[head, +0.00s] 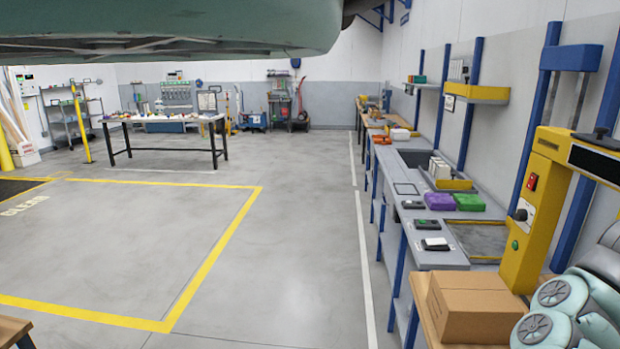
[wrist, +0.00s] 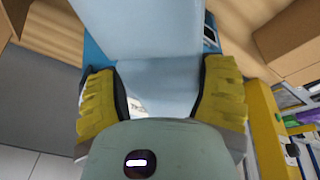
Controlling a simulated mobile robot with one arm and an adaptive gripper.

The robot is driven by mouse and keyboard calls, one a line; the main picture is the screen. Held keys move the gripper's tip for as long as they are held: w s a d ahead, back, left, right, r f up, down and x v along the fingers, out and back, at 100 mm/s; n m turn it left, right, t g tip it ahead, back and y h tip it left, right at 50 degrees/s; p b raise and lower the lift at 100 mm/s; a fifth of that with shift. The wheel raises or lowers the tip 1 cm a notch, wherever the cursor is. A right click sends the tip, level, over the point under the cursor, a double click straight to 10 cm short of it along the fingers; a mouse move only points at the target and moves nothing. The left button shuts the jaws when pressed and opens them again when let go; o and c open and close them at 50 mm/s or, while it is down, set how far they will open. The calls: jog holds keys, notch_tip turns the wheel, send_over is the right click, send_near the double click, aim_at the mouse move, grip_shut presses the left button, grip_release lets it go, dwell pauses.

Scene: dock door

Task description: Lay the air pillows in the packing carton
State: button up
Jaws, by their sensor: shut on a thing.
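My gripper (wrist: 160,80) shows in the wrist view, with a yellow padded finger on each side. It is shut on a pale blue, smooth thing that looks like an air pillow (wrist: 150,40). The pillow fills the space between the fingers and runs out of the top of the picture. A brown cardboard carton (head: 478,308) stands on a wooden top at the lower right of the head view, its top looking closed. A brown box also shows at the upper right of the wrist view (wrist: 292,40), apart from the pillow. My gripper is outside the head view.
A yellow machine (head: 535,190) stands behind the carton. A grey bench (head: 435,257) with purple (head: 440,202) and green boxes (head: 469,202) runs along the right wall. A white-topped table (head: 160,119) stands far left. The floor (head: 290,240) between is clear.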

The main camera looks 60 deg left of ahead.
jog(key=d+p+v, duration=0.2)
jog(key=p+v, duration=1.5)
jog(key=w+d+r+p+v, duration=0.1)
jog(key=d+p+v, duration=0.1)
jog(key=p+v, duration=1.5)
jog(key=shift+w+d+r+p, duration=0.2)
jog(key=shift+r+p, duration=0.15)
jog(key=shift+p, duration=0.2)
jog(key=shift+w+f, duration=0.1)
